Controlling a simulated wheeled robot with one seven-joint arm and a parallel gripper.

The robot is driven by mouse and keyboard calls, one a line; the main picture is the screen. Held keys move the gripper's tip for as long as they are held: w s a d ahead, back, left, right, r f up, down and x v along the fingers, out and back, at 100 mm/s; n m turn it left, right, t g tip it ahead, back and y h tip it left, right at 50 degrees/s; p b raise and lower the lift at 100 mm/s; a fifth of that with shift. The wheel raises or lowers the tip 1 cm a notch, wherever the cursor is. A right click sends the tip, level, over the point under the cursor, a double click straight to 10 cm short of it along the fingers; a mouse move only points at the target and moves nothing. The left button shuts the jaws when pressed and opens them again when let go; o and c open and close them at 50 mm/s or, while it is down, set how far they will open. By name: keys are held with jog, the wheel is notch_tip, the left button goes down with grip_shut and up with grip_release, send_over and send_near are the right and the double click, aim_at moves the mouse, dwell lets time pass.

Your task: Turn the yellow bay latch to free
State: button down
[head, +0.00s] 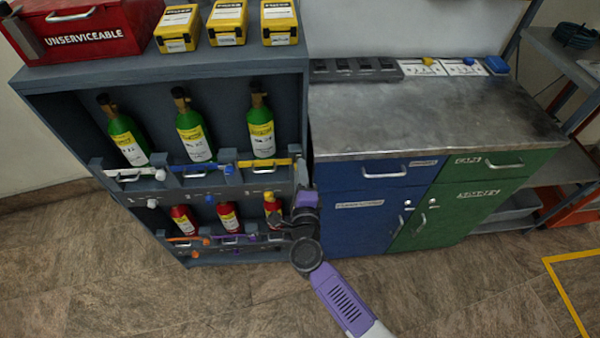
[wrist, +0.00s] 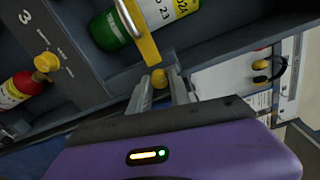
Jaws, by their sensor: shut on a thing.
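The yellow bar (head: 264,164) crosses the front of the right green bottle in the top row. In the wrist view the yellow bar (wrist: 136,30) runs down to a small yellow latch knob (wrist: 159,77) at its end. My gripper (wrist: 159,90) has a finger on each side of this knob and is shut on it. In the head view my gripper (head: 302,187) is at the right end of the bar, by the rack's right post. The knob is hard to make out there, and I cannot tell its turned position.
Green bottles (head: 193,130) stand behind white and blue bars to the left. Red bottles (head: 228,217) sit in the row below. Another yellow knob (wrist: 47,62) is beside the number 3. A steel-topped bench (head: 420,120) is close on the right; floor in front is clear.

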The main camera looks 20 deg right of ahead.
jog(key=shift+f+m, duration=0.15)
jog(key=shift+m, duration=0.15)
jog(key=c, duration=1.2)
grip_release()
jog(key=shift+s, duration=0.1)
jog(key=v, duration=0.7)
jog(key=shift+s, duration=0.3)
jog(key=shift+a, duration=0.15)
